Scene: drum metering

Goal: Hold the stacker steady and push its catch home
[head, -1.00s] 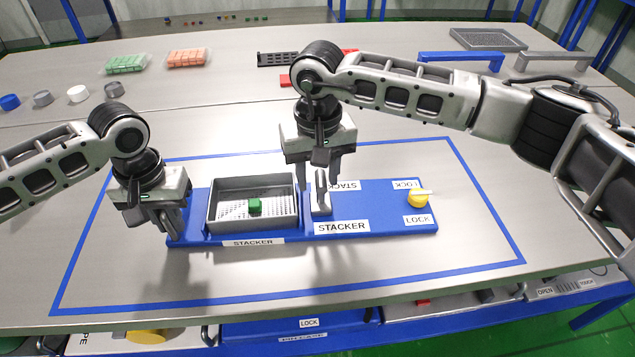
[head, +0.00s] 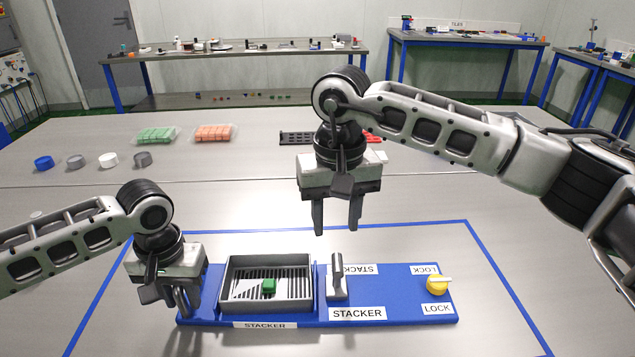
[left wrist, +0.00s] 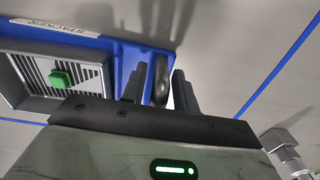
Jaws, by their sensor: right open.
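The stacker (head: 395,300) is a long blue base in the taped area, with an open grey tray (head: 268,310) at its left holding a small green block (head: 269,286). A grey upright lever (head: 337,278) stands by the STACK labels right of the tray. A yellow knob (head: 437,285) sits at the right end between LOCK labels.
Grey, white and blue caps (head: 108,160), packs of green blocks (head: 156,134) and orange blocks (head: 213,133), and a black rack (head: 297,138) lie farther back. The table around the stacker is clear inside the blue tape outline (head: 495,275).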

